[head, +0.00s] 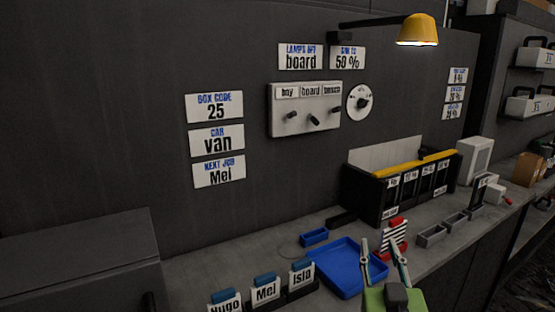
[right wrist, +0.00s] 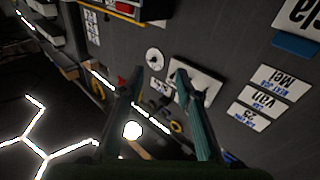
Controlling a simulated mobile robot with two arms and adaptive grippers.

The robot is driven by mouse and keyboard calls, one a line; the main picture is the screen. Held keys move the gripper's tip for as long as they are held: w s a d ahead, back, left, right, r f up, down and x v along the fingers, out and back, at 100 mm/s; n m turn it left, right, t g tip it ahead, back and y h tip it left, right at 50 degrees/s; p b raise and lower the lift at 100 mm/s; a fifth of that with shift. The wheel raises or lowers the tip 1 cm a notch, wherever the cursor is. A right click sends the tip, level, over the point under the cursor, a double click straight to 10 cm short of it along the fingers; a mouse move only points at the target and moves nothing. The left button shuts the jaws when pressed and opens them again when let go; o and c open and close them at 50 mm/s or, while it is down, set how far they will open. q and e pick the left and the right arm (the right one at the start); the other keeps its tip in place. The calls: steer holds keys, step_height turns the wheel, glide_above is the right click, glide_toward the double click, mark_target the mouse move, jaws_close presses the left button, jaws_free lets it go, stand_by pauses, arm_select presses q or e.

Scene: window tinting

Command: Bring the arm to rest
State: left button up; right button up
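My right gripper (head: 385,253) is at the bottom of the head view, in front of the bench, with its fingers pointing up. Its two fingers stand apart with nothing between them. In the right wrist view the same gripper (right wrist: 158,78) shows both fingers spread and empty, with the wall signs and switch panel beyond. It overlaps the blue tray (head: 335,268) and a red-and-white striped item (head: 393,240) in the picture; I cannot tell that it touches either. My left gripper is not in view.
A switch panel (head: 305,109) and dial (head: 359,102) are on the wall under a yellow lamp (head: 417,30). A black divided rack (head: 400,190) and grey bins (head: 432,236) stand on the bench. Name cards (head: 265,291) stand at the front. A dark cabinet (head: 80,265) fills the lower left.

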steer(key=s+d+f+g, duration=0.1)
steer(key=s+f+g, duration=0.5)
steer(key=f, duration=0.5)
steer(key=s+d+f+g, duration=0.1)
steer(key=s+f+g, duration=0.2)
steer(key=s+f, duration=0.65)
steer(key=s+a+f+n+g+y, duration=0.3)
steer(key=s+f+g, duration=0.4)
steer(key=s+f, duration=0.75)
steer(key=s+f+g, duration=0.1)
steer(key=s+f, duration=0.2)
steer(key=f, duration=2)
steer(key=s+d+f+g+p, duration=0.1)
steer(key=s+d+f, duration=0.2)
steer(key=s+f, duration=1.2)
steer(key=shift+s+d+f, duration=0.2)
steer(key=shift+s+f, duration=0.05)
steer(key=shift+s, duration=0.75)
